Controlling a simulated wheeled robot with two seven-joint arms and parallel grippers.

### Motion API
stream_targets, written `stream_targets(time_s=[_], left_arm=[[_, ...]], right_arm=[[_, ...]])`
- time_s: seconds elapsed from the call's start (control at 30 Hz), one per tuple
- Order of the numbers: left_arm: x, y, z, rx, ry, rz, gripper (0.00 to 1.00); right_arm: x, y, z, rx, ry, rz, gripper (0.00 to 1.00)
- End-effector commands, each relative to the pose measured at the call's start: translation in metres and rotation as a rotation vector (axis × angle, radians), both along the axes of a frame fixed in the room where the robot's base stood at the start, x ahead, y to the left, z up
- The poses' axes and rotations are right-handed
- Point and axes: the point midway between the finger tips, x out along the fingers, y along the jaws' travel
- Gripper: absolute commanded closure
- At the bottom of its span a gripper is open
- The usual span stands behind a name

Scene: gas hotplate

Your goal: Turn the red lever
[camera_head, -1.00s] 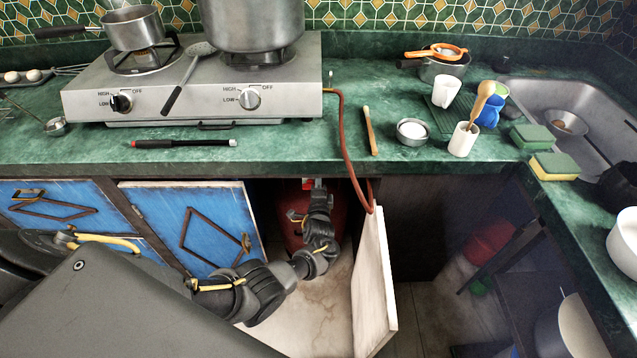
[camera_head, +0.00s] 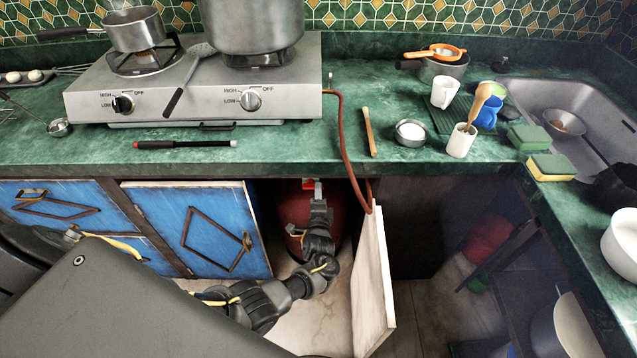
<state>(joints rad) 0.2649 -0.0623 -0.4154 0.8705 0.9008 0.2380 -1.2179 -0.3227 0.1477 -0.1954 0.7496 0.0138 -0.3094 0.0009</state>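The red lever (camera_head: 308,184) shows as a small red patch at the top of the dark red gas cylinder (camera_head: 292,212), inside the open cupboard under the counter. My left gripper (camera_head: 318,188) reaches up into the cupboard, with its fingertips at the lever, just right of its visible part. The gripper hides part of the lever and the cylinder's top. I cannot tell whether the fingers touch the lever or are closed on it. My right gripper is not in view.
A white-edged cupboard door (camera_head: 373,285) stands open just right of my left arm. A blue door (camera_head: 205,230) is on the left. The red-brown hose (camera_head: 345,150) hangs from the stove (camera_head: 195,93) past the counter edge.

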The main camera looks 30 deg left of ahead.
Motion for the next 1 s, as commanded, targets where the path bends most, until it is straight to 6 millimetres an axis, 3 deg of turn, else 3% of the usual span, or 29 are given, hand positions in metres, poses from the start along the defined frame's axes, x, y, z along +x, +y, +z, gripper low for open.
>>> stream_targets(time_s=[0.13,0.33,1.0], left_arm=[[-0.027,-0.013,0.001,-0.002,0.001,-0.001,0.67],[-0.046,-0.023,0.001,0.0,0.0,-0.001,0.67],[-0.051,-0.024,-0.002,-0.006,0.006,-0.002,0.67]], right_arm=[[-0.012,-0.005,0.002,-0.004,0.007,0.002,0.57],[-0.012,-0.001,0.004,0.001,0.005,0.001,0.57],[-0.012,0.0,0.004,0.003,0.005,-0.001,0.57]])
